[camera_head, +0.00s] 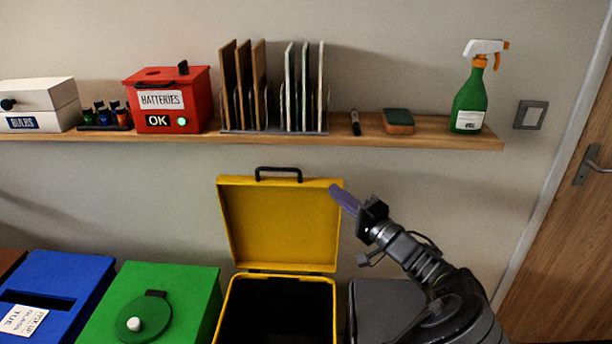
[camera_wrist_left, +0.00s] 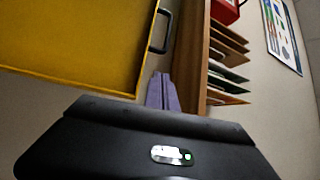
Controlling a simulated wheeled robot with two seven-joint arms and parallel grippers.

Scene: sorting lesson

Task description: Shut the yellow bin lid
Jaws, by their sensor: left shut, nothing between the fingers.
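The yellow bin (camera_head: 228,310) stands on the floor side with its lid (camera_head: 280,225) raised upright against the wall, so its dark inside shows. A black handle (camera_head: 278,171) is on the lid's top edge. The lid (camera_wrist_left: 75,35) and its handle (camera_wrist_left: 158,32) also show in the left wrist view. My left gripper (camera_head: 343,198) has purple fingers and is shut and empty at the lid's upper right corner. Its fingers (camera_wrist_left: 162,92) point past the lid's edge in the wrist view. I cannot tell whether they touch the lid. My right gripper is not in view.
A green bin (camera_head: 185,285) and a blue bin (camera_head: 70,275) stand left of the yellow bin, a dark grey bin (camera_head: 380,300) right of it. A wooden shelf (camera_head: 350,135) above carries a red batteries box (camera_head: 190,90), upright boards and a spray bottle (camera_head: 470,100).

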